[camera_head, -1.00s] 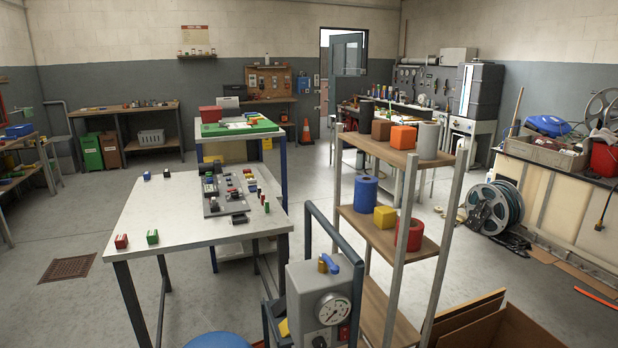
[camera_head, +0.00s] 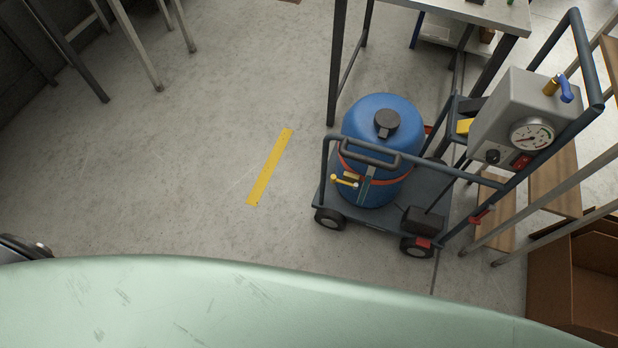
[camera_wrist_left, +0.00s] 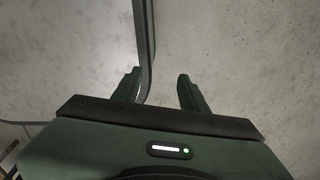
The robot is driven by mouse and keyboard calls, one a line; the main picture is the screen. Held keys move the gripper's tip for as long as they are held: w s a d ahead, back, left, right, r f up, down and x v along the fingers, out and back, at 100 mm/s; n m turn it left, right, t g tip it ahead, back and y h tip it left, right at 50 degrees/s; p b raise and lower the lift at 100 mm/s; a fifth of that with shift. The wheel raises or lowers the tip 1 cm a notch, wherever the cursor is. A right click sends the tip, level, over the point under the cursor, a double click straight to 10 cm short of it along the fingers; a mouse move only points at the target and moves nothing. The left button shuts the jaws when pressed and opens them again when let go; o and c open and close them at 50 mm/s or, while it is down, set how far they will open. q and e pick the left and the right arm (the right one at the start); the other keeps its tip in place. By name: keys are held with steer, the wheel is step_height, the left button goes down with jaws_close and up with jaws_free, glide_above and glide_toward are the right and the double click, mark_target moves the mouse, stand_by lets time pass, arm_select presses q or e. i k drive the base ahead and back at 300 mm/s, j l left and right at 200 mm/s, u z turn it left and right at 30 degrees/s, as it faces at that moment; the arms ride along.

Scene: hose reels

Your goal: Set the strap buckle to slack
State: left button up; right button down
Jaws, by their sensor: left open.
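A blue drum (camera_head: 376,135) stands upright on a dark wheeled cart in the head view, with a red-orange strap (camera_head: 400,180) around it. The strap buckle (camera_head: 347,180), with a yellow lever, sits on the drum's front left side, beside the cart's front rail. The lever points left; I cannot tell its setting from here. In the left wrist view my left gripper (camera_wrist_left: 157,82) is open with nothing between its fingertips, above grey floor. A dark bar runs close by its left finger. The left gripper does not show in the head view. My right gripper is in neither view.
The cart (camera_head: 432,192) carries a grey gauge box (camera_head: 510,112) on its right handle frame. A table leg (camera_head: 337,60) stands behind the drum. Shelves and a cardboard box (camera_head: 575,270) are at right. The floor left of the cart is clear around a yellow stripe (camera_head: 270,167).

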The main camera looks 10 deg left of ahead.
mark_target(333, 179)
steer(key=i+j+z, duration=0.15)
steer(key=z, duration=1.4)
steer(key=j+z, duration=0.25)
steer(key=j, duration=0.2)
steer(key=j+z, duration=0.3)
steer(key=j, duration=0.2)
steer(key=k+j+z, duration=0.1)
steer(key=j+z, duration=0.15)
steer(key=j, duration=0.15)
steer(key=k+j+z, duration=0.1)
steer(key=j+z, duration=0.2)
steer(key=j, duration=0.15)
steer(key=k+j+z, duration=0.25)
steer(key=j, duration=0.2)
steer(key=k+j+z, duration=0.1)
steer(key=j+z, duration=0.2)
steer(key=k+j, duration=0.2)
steer(key=j, duration=0.2)
steer(key=k+j, duration=0.25)
steer(key=j, duration=0.15)
steer(key=k+j, duration=0.2)
steer(key=j, duration=0.2)
steer(key=k+j+z, duration=0.1)
steer(key=k+j, duration=0.15)
steer(key=j, duration=0.15)
steer(key=k+j, duration=0.25)
steer(key=j, duration=0.1)
